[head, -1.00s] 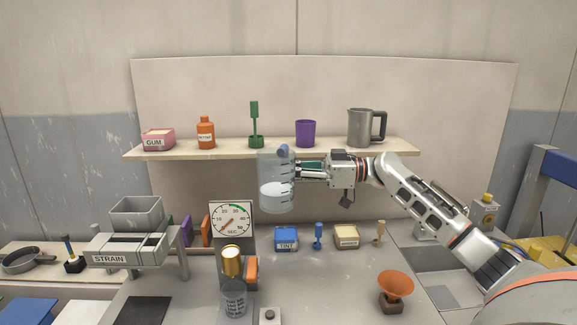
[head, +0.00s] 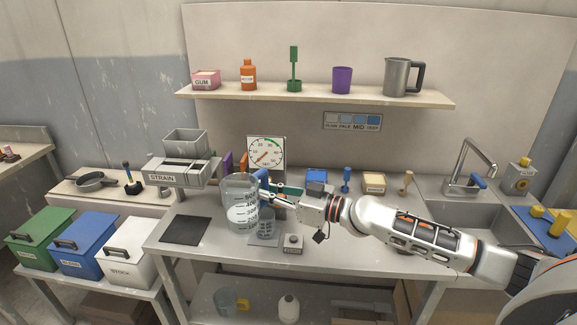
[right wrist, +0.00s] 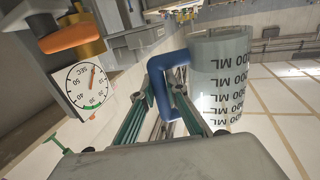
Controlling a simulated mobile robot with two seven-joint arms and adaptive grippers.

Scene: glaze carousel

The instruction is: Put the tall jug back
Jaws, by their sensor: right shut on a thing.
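The tall jug (head: 240,208) is clear, with printed ML marks, a blue handle and pale liquid inside. My right gripper (head: 272,193) is shut on its handle, reaching in from the right. In the right wrist view the blue handle sits between the fingers (right wrist: 163,97), with the jug's marked wall (right wrist: 222,75) beside it. The jug looks near upright in the head view, in front of the dial. Whether its base touches the counter I cannot tell. My left gripper is not in view.
A dark mat (head: 186,229) lies bare on the counter at left. The dial (head: 265,153) stands behind. The shelf (head: 315,96) holds several items, including a metal pitcher (head: 398,76).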

